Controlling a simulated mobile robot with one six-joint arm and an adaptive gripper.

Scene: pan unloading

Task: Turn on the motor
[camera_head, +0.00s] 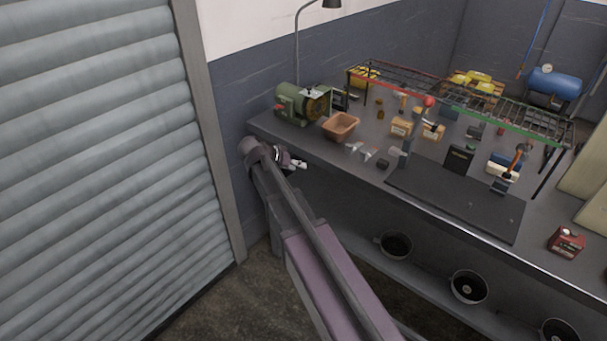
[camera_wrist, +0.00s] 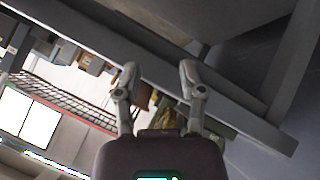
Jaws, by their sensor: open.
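The motor, a green bench machine (camera_head: 290,104) with a round dark wheel on its right side and a small red part on its left, stands at the left end of the workbench (camera_head: 345,157). Whether it is running cannot be told. My gripper (camera_head: 304,164) is in front of the bench's front edge, below and apart from the machine. In the wrist view my gripper (camera_wrist: 160,82) has its two fingers spread with nothing between them. A green shape (camera_wrist: 218,122) partly shows behind the right finger there, tilted and partly hidden.
A brown bin (camera_head: 341,126) stands just right of the machine. A wire rack (camera_head: 450,92) stands over several small parts. Several pots stand on the lower shelf. A roller shutter (camera_head: 95,160) is at left.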

